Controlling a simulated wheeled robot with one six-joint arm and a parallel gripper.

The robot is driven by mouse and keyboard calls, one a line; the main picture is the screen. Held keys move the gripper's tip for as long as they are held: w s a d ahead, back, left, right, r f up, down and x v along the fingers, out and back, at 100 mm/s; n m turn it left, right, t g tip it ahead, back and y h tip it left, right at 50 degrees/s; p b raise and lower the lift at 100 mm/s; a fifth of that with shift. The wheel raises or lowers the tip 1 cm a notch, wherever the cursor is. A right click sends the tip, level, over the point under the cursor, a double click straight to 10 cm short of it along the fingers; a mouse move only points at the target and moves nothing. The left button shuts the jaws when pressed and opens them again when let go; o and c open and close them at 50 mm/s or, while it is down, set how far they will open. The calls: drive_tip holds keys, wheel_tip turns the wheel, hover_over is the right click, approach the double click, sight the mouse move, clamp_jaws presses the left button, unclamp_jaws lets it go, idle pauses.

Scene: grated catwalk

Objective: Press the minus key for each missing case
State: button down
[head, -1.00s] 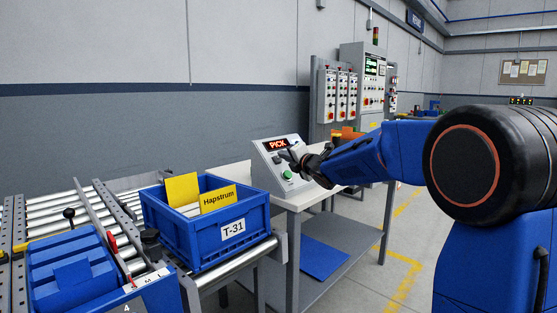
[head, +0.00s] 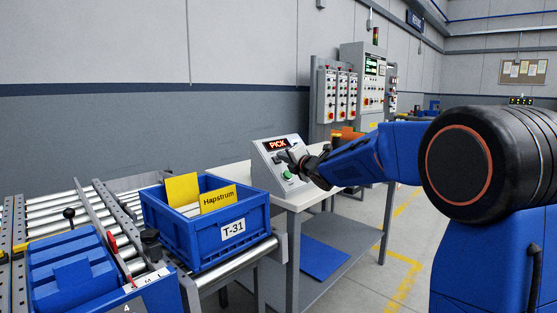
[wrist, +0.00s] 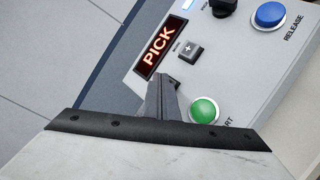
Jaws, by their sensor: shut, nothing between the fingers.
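The grey control box (head: 262,172) stands on the table, its red display (head: 277,144) reading PICK. In the wrist view the display (wrist: 159,46) sits beside a dark key marked plus (wrist: 190,50). No minus key shows; the fingers cover the part of the panel beside the plus key. My gripper (head: 289,157) is shut and empty, its fingertips at the panel face just below the display. In the wrist view the fingertips (wrist: 168,78) lie between the display and the green button (wrist: 203,110). Whether they touch the panel I cannot tell.
A blue RELEASE button (wrist: 268,14) and a black knob (wrist: 222,8) are on the panel. A blue crate (head: 190,235) labelled T-31, with a yellow Hapstrum card (head: 218,198), stands on the roller conveyor (head: 60,213) left of the table (head: 312,196).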

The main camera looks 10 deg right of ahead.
drive_tip(key=shift+w+a+f, duration=0.15)
drive_tip(key=shift+w+f, duration=0.1)
drive_tip(key=shift+f, duration=0.05)
idle(0.7)
drive_tip(key=shift+s+d+r, duration=0.5)
drive_tip(key=shift+s+r, duration=0.2)
drive_tip(key=shift+r, duration=0.2)
drive_tip(key=shift+s+d+r, duration=0.55)
drive_tip(key=shift+s+r, duration=0.2)
drive_tip(key=shift+r, duration=0.15)
drive_tip(key=shift+s+d+r, duration=0.5)
drive_tip(key=shift+s+r, duration=0.2)
drive_tip(key=shift+r, duration=0.15)
